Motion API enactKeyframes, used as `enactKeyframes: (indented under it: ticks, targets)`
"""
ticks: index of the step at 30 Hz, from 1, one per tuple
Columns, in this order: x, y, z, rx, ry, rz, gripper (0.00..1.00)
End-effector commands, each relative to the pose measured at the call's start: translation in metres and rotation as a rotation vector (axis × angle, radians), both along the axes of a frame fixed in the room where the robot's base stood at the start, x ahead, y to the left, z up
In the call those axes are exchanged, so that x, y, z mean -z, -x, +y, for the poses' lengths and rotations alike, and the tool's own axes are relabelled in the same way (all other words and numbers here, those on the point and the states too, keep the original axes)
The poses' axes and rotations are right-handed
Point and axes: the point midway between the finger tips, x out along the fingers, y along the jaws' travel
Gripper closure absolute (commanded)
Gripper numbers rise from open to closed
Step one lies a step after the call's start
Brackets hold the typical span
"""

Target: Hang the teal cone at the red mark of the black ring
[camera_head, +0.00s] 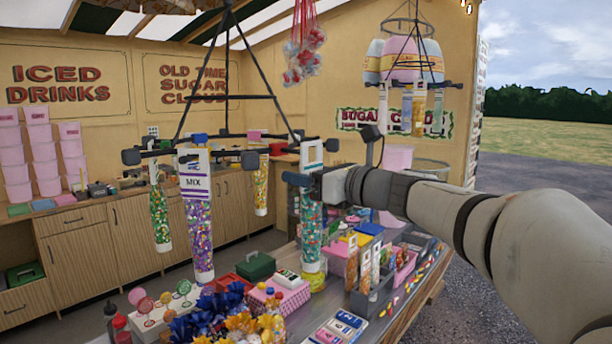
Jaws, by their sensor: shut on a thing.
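My gripper (309,183) is shut on the teal cone (310,236), a long clear bag of teal and orange sweets with a white header. The cone hangs upright, tip down, just in front of the right end of the black ring (250,159). Its header is beside a black end block of the ring; I cannot tell whether they touch. A large multicoloured MIX cone (200,238), a green mixed cone (160,215) and a yellow cone (261,190) hang at the ring.
A second hanging rack (410,85) with tubs and cones is at the back right. Below the cone, the counter is crowded with a pink box (290,297), a green case (257,266), lollipops and a grey holder (371,302). A red net of sweets (304,52) hangs above.

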Motion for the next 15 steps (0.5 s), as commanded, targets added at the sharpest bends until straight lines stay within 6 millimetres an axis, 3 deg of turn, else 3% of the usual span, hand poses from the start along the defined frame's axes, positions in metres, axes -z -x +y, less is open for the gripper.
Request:
enactKeyframes:
  ticks: [15]
  targets:
    - [-0.0004,-0.0032,0.0041,0.0,-0.001,-0.001,0.83]
